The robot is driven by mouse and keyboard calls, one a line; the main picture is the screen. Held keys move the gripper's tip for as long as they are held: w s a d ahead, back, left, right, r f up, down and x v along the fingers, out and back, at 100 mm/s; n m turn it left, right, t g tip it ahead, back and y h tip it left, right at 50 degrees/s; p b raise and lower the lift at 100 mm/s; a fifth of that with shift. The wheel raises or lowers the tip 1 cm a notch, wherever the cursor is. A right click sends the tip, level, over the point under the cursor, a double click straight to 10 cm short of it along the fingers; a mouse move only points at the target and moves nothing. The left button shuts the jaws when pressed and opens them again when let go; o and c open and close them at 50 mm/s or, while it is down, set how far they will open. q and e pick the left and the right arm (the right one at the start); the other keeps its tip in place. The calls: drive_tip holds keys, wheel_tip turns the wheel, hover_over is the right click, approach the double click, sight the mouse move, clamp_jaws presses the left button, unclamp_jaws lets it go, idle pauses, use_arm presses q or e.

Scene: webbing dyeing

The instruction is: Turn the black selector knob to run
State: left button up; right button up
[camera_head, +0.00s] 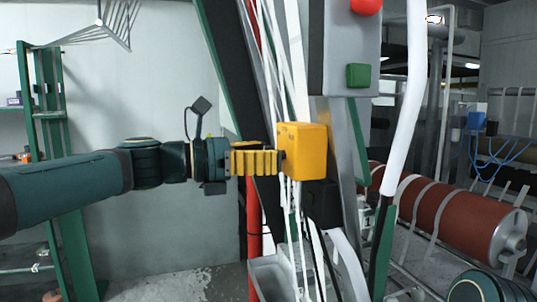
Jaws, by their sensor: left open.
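My left gripper (273,160), with yellow ribbed fingers, reaches in from the left. It is open, seen side-on, with its fingertips close to the left side of a yellow box (306,152). I cannot tell whether they touch it. A small dark part shows between the fingertips and the box, but I cannot make out whether it is the black selector knob. The knob's pointer and position are not visible. My right gripper is out of view.
A grey panel (340,45) with a red button (366,5) and a green button (358,75) hangs above the yellow box. White webbing strands (297,235) and a red pole (254,220) run close by. A large red-brown roller (435,210) lies at right.

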use_arm(q)
drive_tip(key=shift+w+d, duration=0.1)
drive_tip(key=shift+d, duration=0.25)
drive_tip(key=shift+o, duration=0.2)
clamp_jaws()
drive_tip(key=shift+m, duration=0.3)
drive_tip(key=m+b, duration=0.2)
drive_tip(key=m, duration=0.2)
drive_tip(key=shift+f+b, duration=0.1)
drive_tip(key=shift+b, duration=0.25)
drive_tip(key=shift+m+b, duration=1.05)
drive_tip(key=shift+m, duration=1.05)
